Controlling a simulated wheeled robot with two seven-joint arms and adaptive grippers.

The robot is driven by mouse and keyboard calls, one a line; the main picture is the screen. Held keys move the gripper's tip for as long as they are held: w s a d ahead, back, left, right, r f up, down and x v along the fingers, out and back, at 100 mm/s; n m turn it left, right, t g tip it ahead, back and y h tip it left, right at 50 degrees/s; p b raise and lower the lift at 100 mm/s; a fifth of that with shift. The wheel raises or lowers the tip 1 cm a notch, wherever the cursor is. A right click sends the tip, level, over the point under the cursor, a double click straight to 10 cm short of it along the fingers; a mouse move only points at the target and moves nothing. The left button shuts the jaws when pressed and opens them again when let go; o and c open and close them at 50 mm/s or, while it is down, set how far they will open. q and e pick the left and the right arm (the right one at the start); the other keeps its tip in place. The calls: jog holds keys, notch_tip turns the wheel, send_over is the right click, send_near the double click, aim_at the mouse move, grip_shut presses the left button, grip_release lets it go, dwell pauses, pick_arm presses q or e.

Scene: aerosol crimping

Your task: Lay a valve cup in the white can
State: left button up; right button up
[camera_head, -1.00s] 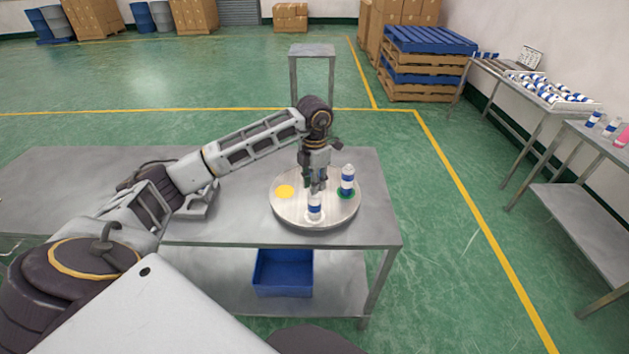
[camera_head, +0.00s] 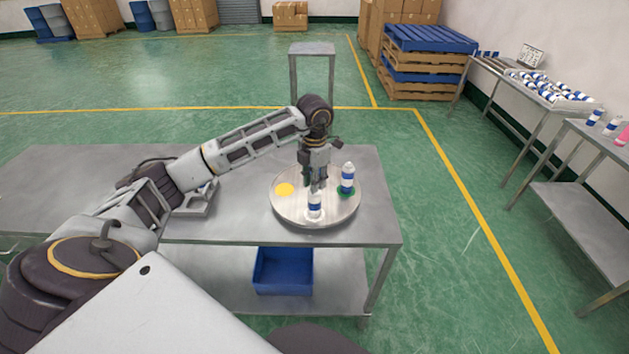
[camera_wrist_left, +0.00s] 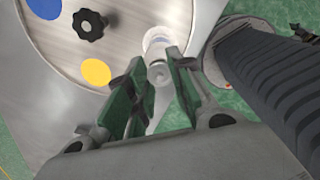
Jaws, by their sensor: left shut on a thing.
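A white can (camera_head: 314,207) with a blue band stands upright near the front of the round metal turntable (camera_head: 290,218). My left gripper (camera_head: 316,187) points down just above this can. In the left wrist view, my left gripper (camera_wrist_left: 154,82) has its green-padded fingers shut on a small pale valve cup (camera_wrist_left: 160,76). The can's top (camera_wrist_left: 158,40) shows just beyond the fingertips. I cannot tell whether the cup touches the can, as the fingers hide part of it. My right gripper is in neither view.
A second white-and-blue can (camera_head: 347,178) stands on a green spot at the turntable's right. A yellow spot (camera_head: 285,189) at its left is bare. A black knob (camera_wrist_left: 89,25) shows in the wrist view. A blue bin (camera_head: 284,272) sits on the shelf below. The table's left part is largely clear.

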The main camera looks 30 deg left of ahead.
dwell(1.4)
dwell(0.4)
pick_arm(q)
jog(key=o, duration=0.7)
jog(key=shift+o, duration=0.5)
jog(key=o, duration=0.5)
jog(key=shift+r, duration=0.15)
